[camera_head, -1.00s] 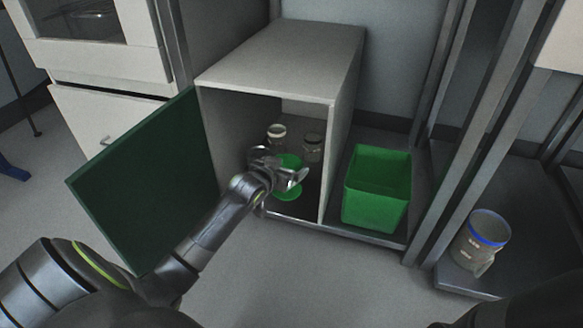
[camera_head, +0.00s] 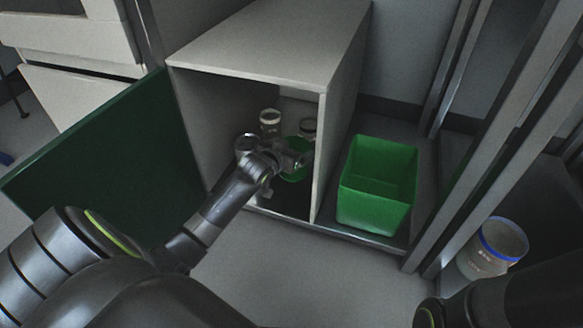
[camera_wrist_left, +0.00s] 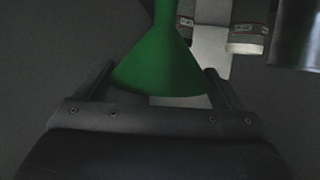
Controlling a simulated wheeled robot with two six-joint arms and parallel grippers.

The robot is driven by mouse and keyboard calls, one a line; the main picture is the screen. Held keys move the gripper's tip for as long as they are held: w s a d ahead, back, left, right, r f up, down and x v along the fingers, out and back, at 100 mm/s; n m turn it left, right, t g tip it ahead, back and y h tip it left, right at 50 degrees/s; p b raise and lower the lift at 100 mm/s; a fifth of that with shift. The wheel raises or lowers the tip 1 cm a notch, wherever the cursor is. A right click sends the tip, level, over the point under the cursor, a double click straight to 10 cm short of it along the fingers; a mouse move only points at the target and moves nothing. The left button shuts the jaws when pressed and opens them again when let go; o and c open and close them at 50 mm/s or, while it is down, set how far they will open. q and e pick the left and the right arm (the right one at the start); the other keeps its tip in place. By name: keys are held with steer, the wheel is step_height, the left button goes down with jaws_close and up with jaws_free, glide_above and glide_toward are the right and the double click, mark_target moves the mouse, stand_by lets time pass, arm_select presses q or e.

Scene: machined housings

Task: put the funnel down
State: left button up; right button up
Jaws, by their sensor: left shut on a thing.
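The green funnel (camera_wrist_left: 165,62) is held between the fingers of my left gripper (camera_wrist_left: 165,92) in the left wrist view. Its wide rim is towards the gripper and its narrow part points away. In the head view, the left gripper (camera_head: 298,160) is inside the open grey cabinet (camera_head: 275,45), and the funnel (camera_head: 295,174) shows partly behind it. The gripper hides much of the funnel. I cannot tell whether the funnel touches the cabinet floor. My right gripper is not in view.
Two jars stand behind the gripper in the cabinet, a left jar (camera_head: 270,120) and a partly hidden right jar (camera_head: 308,127). The green door (camera_head: 110,160) is swung open leftward. A green bin (camera_head: 375,205) stands to the right. A blue-rimmed container (camera_head: 492,248) is farther right.

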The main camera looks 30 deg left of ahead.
arm_select(q)
step_height(320, 180, down, 6)
steer(key=b, duration=0.3)
steer(key=shift+r+b, duration=0.15)
steer(key=shift+b, duration=0.25)
steer(key=shift+r, duration=0.1)
steer(key=o, duration=0.7)
